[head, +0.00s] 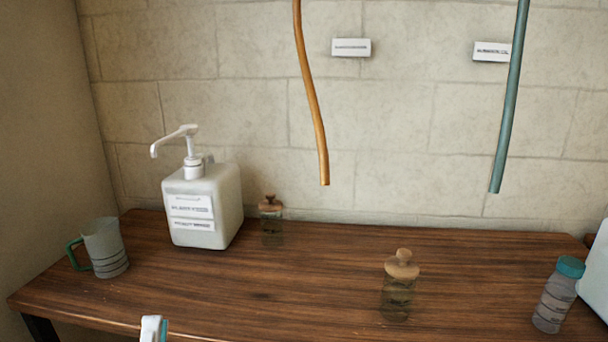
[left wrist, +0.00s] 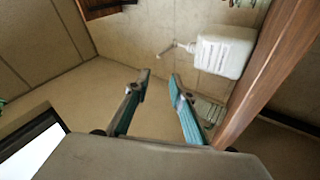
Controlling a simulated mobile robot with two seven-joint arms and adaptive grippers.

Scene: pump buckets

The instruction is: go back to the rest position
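My left gripper (head: 153,328) shows only as a white and teal tip at the bottom edge of the head view, in front of the table's front edge. In the left wrist view my left gripper (left wrist: 160,82) has its two fingers apart, with nothing between them. The wooden table (head: 250,290) stands beyond it, and its edge also shows in the left wrist view (left wrist: 265,80). A white pump canister (head: 215,205) stands upright on the table at the left; it also shows in the left wrist view (left wrist: 225,55). My right gripper is in neither view.
A jug with a green handle (head: 105,250) stands at the table's left. Two stoppered jars, one at the back (head: 271,225) and one in front (head: 398,290), and a teal-capped bottle (head: 558,297) stand on it. An orange hose (head: 313,100) and a teal hose (head: 511,100) hang above.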

